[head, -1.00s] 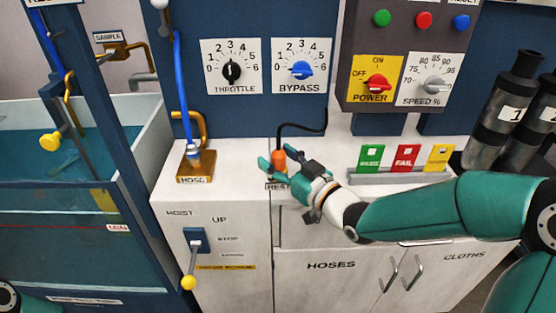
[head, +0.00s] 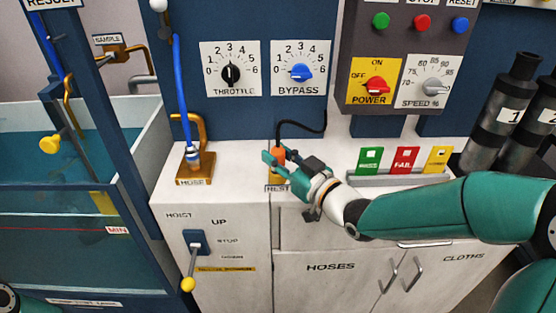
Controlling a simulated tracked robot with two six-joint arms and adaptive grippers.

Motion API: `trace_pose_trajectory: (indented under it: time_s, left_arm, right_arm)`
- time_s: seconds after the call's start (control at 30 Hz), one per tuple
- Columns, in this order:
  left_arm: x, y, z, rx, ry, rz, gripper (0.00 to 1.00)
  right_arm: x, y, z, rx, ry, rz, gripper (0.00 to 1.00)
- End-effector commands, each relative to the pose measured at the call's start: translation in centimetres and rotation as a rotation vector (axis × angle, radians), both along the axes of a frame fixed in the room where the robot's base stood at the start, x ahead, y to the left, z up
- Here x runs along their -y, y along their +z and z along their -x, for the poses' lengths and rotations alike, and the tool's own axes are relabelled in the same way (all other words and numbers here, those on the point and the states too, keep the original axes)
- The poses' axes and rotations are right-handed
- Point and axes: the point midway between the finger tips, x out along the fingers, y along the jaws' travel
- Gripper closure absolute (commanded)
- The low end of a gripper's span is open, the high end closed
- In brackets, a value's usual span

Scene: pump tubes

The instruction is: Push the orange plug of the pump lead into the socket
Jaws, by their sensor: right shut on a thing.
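The orange plug (head: 278,153) of the pump lead is at the cabinet's counter, below the bypass dial. My right gripper (head: 274,158) is shut on it, with green fingers around it. The black lead (head: 303,125) runs from the plug up and right to the blue panel. A small yellow piece shows just below the fingers, above a label (head: 277,188) that seems to read REST. I cannot make out the socket in this view. My left gripper is not in view.
A brass hose block (head: 196,168) with a blue hose (head: 180,95) stands left of the plug. A rack with green, red and yellow cards (head: 404,160) stands to the right. The power box (head: 407,55) hangs above. A water tank (head: 60,150) is at the far left.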

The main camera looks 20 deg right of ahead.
Motion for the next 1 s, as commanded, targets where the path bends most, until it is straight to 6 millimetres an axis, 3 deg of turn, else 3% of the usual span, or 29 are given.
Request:
trace_pose_trajectory:
  time_s: [0.27, 0.7, 1.0]
  left_arm:
    - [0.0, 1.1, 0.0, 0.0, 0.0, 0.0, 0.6]
    - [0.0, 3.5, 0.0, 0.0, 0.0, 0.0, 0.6]
    - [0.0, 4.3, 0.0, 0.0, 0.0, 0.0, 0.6]
  right_arm:
    - [0.0, 5.1, 0.0, 0.007, 0.0, 0.0, 1.0]
    - [-0.1, 15.8, 0.0, 0.005, 0.001, 0.001, 1.0]
    - [-0.4, 19.1, 0.1, 0.003, 0.017, 0.002, 1.0]
